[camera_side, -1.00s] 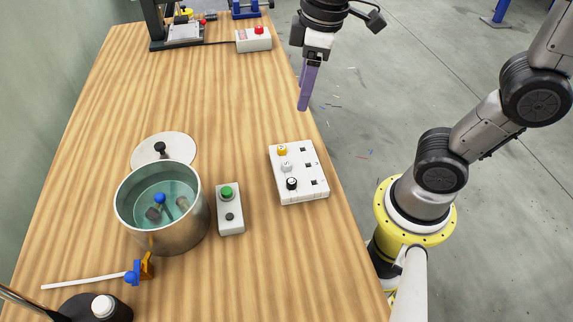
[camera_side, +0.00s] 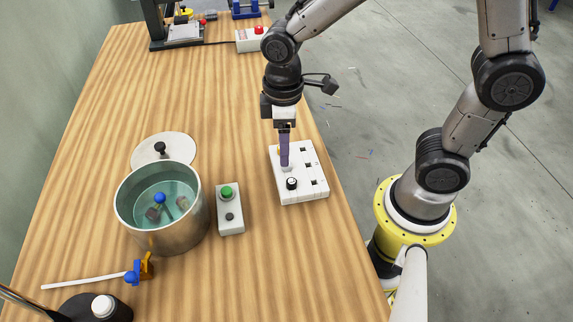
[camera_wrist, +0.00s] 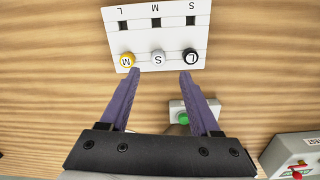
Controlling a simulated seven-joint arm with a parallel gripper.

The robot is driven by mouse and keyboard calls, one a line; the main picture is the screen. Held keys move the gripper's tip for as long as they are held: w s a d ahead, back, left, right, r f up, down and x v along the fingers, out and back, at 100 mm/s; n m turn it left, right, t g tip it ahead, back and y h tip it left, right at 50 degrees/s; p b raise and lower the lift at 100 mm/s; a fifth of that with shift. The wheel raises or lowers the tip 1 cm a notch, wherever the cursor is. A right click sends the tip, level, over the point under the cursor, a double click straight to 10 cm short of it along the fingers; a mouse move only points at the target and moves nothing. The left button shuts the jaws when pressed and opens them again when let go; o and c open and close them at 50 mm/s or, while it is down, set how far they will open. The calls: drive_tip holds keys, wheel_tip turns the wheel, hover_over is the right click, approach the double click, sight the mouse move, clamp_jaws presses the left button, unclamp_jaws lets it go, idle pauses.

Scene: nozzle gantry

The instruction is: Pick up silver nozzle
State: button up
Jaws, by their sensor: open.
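The silver nozzle (camera_wrist: 158,58), with an S on its top, stands between a yellow nozzle marked M (camera_wrist: 127,60) and a black nozzle marked L (camera_wrist: 190,56) on a white block (camera_wrist: 140,37). My gripper (camera_wrist: 160,72) is open, its two purple fingers apart, with the silver nozzle showing in line with the gap between their tips. In the side view my gripper (camera_side: 285,165) points down at the block, and its fingers largely hide the silver and yellow nozzles. I cannot tell how far the tips are above the silver nozzle.
The block has square holes beside the nozzles. A box with a green button (camera_side: 227,191) stands left of it, then a metal pot (camera_side: 186,232) of liquid and a round lid (camera_side: 178,145). A red-button box (camera_side: 250,42) is at the back. The table middle is clear.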

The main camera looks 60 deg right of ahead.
sight(286, 169)
drive_tip(key=f, duration=0.5)
drive_tip(key=shift+s+d, duration=0.2)
drive_tip(key=shift+d, duration=0.15)
clamp_jaws()
